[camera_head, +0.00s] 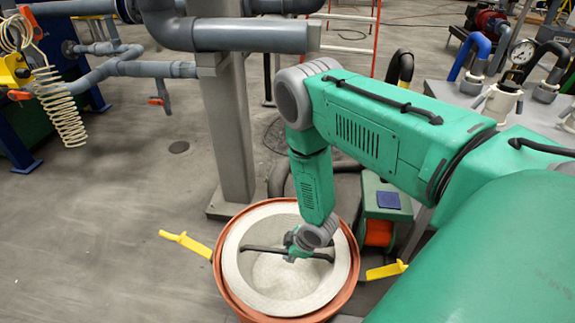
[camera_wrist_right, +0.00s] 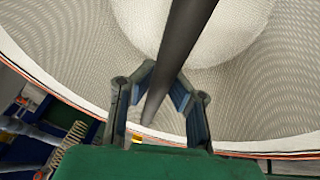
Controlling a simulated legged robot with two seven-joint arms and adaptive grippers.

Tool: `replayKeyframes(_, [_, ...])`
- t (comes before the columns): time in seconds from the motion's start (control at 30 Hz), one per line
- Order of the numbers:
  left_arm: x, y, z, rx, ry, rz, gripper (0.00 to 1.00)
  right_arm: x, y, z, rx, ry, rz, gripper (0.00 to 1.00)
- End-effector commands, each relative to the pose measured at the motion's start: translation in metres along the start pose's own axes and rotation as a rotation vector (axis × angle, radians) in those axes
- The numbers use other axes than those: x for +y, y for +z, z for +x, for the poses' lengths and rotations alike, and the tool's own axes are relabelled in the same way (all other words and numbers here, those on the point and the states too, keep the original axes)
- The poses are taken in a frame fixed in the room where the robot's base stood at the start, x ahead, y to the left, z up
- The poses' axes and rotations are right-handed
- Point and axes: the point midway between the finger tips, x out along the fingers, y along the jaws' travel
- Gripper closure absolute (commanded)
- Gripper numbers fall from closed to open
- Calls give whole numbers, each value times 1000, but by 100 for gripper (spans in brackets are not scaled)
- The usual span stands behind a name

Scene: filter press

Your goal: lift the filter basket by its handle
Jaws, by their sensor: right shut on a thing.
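The filter basket (camera_head: 232,268) is a white, round mesh bowl seated inside an orange-red round housing (camera_head: 219,272). Its dark handle (camera_head: 262,249) spans the basket's opening. My right gripper (camera_head: 297,253) reaches down from above and is shut on the handle near its middle. In the right wrist view, the two fingers of the right gripper (camera_wrist_right: 160,85) close on either side of the dark handle bar (camera_wrist_right: 186,40), with the mesh basket wall (camera_wrist_right: 245,95) behind. The fingertips are partly hidden by the bar. My left gripper is not in view.
Yellow clamp levers (camera_head: 186,242) stick out from the housing on both sides. A grey column (camera_head: 228,130) with thick pipes (camera_head: 220,35) stands just behind. A green box (camera_head: 385,205) stands to the right.

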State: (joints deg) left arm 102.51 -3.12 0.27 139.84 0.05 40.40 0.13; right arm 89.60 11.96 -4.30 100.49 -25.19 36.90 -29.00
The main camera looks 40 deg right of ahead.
Motion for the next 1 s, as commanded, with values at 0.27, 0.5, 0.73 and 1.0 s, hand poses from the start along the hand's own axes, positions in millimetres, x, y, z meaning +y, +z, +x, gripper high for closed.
replayKeyframes(0.27, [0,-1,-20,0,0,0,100,11,-22,-51,0,2,-1,100])
replayKeyframes(0.5, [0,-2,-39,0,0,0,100,17,-32,-77,0,1,0,100])
replayKeyframes(0.73, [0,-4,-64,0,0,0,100,23,-43,-103,1,1,0,100])
replayKeyframes(1.0, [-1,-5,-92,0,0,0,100,28,-55,-132,0,1,-1,100])
